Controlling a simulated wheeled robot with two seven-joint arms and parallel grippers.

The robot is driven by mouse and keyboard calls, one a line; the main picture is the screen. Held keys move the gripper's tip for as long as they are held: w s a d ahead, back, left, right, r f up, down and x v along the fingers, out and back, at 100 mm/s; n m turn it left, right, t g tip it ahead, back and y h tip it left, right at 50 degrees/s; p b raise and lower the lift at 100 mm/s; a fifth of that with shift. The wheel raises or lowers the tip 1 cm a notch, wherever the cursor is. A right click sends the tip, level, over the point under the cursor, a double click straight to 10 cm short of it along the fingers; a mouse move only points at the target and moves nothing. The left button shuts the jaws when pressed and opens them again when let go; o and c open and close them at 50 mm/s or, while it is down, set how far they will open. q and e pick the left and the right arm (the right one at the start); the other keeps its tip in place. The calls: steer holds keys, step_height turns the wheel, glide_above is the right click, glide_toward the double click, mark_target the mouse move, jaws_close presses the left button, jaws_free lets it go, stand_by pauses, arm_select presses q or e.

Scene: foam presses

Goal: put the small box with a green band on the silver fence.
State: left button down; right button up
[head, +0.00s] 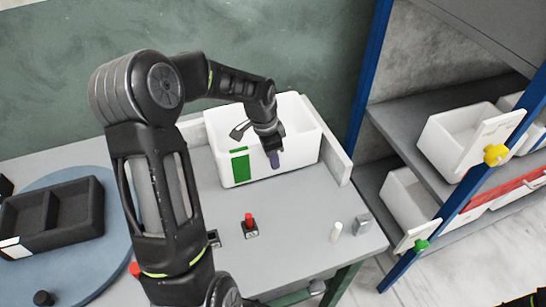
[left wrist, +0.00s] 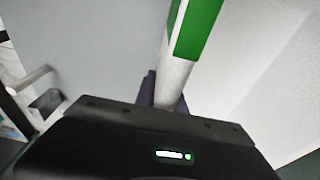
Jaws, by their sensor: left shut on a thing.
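The white box with a green band (head: 240,168) is at the back right of the grey table, its open top facing up. My left gripper (head: 273,158) is shut on the rim of its front wall, to the right of the green band. In the left wrist view the wall (left wrist: 174,80) runs between the dark purple fingertips, with the green band just beyond them. A pale grey fence (head: 340,163) stands along the table's right edge, close beside the box. I cannot tell whether the box touches the fence or is slightly lifted. My right gripper is not in view.
A black divided tray (head: 55,218) is at left on a blue disc. A blue-framed shelf (head: 415,225) with white bins stands at right.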

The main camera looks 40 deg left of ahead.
arm_select(q)
steer(key=shift+f, duration=0.15)
steer(key=c, duration=1.4)
jaws_free()
steer(key=r, duration=0.4)
steer(key=s+r, duration=0.1)
steer(key=r, duration=0.3)
steer(key=a+r+b, duration=0.1)
steer(key=r, duration=0.3)
steer(key=shift+s+r, duration=0.1)
steer(key=shift+s, duration=0.15)
